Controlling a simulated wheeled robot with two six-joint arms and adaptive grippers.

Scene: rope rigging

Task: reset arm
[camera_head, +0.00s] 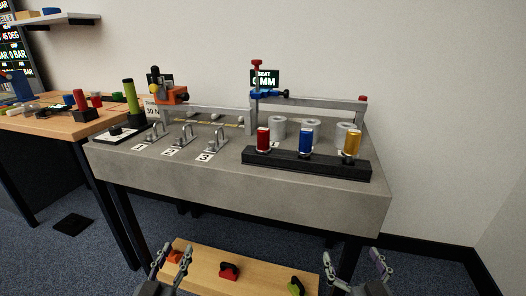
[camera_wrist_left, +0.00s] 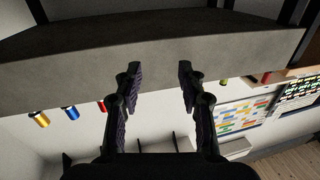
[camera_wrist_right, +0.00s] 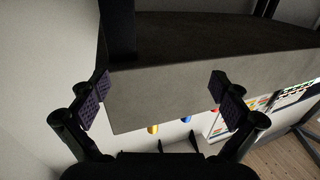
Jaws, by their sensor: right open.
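My left gripper (camera_head: 172,260) is low in the head view, in front of the grey bench and over the left part of a wooden shelf. In the left wrist view (camera_wrist_left: 159,78) its two fingers stand apart with nothing between them. My right gripper (camera_head: 355,263) is low at the right, beyond the shelf's right end. In the right wrist view (camera_wrist_right: 158,88) its fingers are spread wide and empty, with the bench front behind them. Both grippers are below the bench top.
The grey bench (camera_head: 230,172) holds a black rack (camera_head: 310,166) with red, blue and gold cylinders, several metal hooks and a rail. The low wooden shelf (camera_head: 255,272) carries a red piece (camera_head: 229,271) and a green piece (camera_head: 296,287). A cluttered wooden table (camera_head: 50,124) stands left.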

